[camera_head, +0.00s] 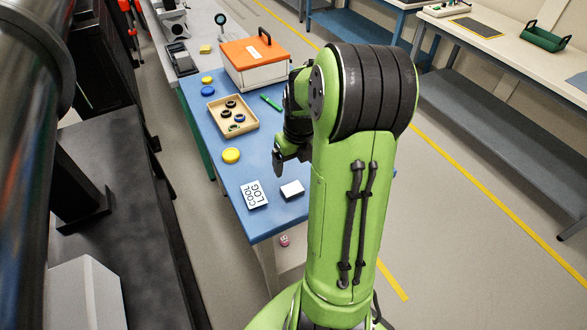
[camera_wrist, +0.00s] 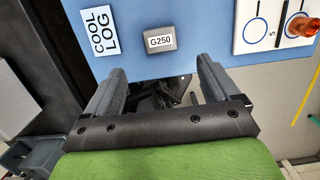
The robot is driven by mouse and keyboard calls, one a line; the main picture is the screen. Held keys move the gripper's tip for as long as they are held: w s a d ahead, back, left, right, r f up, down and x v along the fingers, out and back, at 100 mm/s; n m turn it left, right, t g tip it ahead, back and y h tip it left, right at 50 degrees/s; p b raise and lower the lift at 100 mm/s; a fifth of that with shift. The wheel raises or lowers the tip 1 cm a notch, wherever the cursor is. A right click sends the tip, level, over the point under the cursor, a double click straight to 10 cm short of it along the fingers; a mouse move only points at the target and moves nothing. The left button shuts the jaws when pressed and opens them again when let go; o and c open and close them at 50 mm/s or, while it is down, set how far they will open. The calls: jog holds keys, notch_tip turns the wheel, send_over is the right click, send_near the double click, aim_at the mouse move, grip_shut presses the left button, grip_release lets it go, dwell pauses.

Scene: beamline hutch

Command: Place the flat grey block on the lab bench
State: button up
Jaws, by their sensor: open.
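A small flat grey block with a white label reading G250 (camera_wrist: 160,40) lies on a blue-topped bench (camera_wrist: 188,14). In the head view the block (camera_head: 292,189) shows as a pale top with dark sides, near the front edge of the blue bench (camera_head: 225,183). My gripper (camera_wrist: 162,72) is open and empty, its two fingers apart on the near side of the block. The block is beyond the fingertips, not between them. In the head view my gripper (camera_head: 281,160) is partly hidden by my green arm. I cannot tell which surface is the lab bench.
A COOL LOG card (camera_head: 254,194) lies left of the block. A yellow disc (camera_head: 231,155), a tray of rings (camera_head: 248,122) and an orange-lidded box (camera_head: 254,72) stand farther back. Pale benches stand across the aisle.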

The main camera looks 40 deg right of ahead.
jog(key=s+a+r+n+t+h, duration=0.1)
jog(key=s+a+r+n, duration=0.2)
jog(key=a+r+n, duration=1.05)
jog(key=s+a+n+t, duration=0.1)
jog(key=s+a+n, duration=0.2)
jog(key=n, duration=0.5)
jog(key=s+a+n+t+y, duration=0.1)
jog(key=s+a+n, duration=0.2)
jog(key=n, duration=0.6)
jog(key=s+a+n, duration=0.2)
jog(key=s+n, duration=0.2)
jog(key=n, duration=0.4)
jog(key=shift+s+a+f+n+t, duration=0.2)
jog(key=shift+s+a+n+t, duration=0.05)
jog(key=shift+a+n+t, duration=0.15)
